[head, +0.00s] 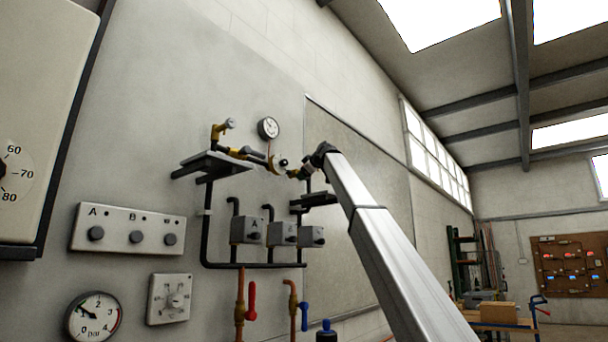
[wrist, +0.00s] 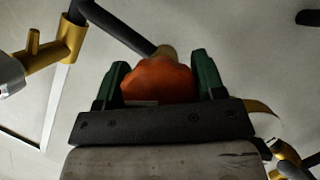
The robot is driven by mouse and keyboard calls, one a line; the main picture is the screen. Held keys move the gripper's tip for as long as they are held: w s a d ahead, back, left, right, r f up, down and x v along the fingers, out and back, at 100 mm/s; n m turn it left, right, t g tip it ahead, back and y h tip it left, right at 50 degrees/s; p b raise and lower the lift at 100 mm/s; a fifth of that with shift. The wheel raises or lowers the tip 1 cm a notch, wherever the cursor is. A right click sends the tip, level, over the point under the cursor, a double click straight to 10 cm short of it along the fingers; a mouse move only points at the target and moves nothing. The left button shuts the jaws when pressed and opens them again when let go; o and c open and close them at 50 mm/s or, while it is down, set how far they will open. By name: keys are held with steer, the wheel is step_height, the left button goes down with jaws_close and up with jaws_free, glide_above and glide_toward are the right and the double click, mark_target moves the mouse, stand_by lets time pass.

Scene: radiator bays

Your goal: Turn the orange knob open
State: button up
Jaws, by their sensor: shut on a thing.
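The orange knob (wrist: 157,82) is round with a lobed edge and sits on a brass stem in front of a dark pipe in the wrist view. My gripper (wrist: 159,64) has two green fingers, one on each side of the knob, and is shut on it. In the head view my gripper (head: 282,165) is at the brass pipework on the wall, below the round gauge. There the knob is too small and too covered by the gripper to make out clearly.
A small gauge (head: 268,128) is just above my gripper. A dark shelf (head: 207,162) and grey boxes (head: 247,230) on black pipes are close by. Red (head: 252,300) and blue (head: 304,315) levers are lower down. A brass fitting (wrist: 72,38) stands left of the knob.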

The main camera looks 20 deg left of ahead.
steer(key=n+t, duration=0.2)
steer(key=n, duration=0.2)
steer(key=shift+f, duration=0.1)
steer(key=n+t, duration=0.1)
steer(key=n, duration=0.1)
steer(key=n+y, duration=0.1)
steer(key=n, duration=0.1)
steer(key=shift+n+t+y, duration=0.3)
steer(key=shift+t, duration=0.1)
steer(key=shift+r+n, duration=0.2)
steer(key=shift+n, duration=0.1)
steer(key=o, duration=0.9)
steer(key=shift+r, duration=0.1)
steer(key=shift+o, duration=0.2)
steer(key=v, duration=1)
steer(key=shift+s+d, duration=0.2)
steer(key=shift+d, duration=0.15)
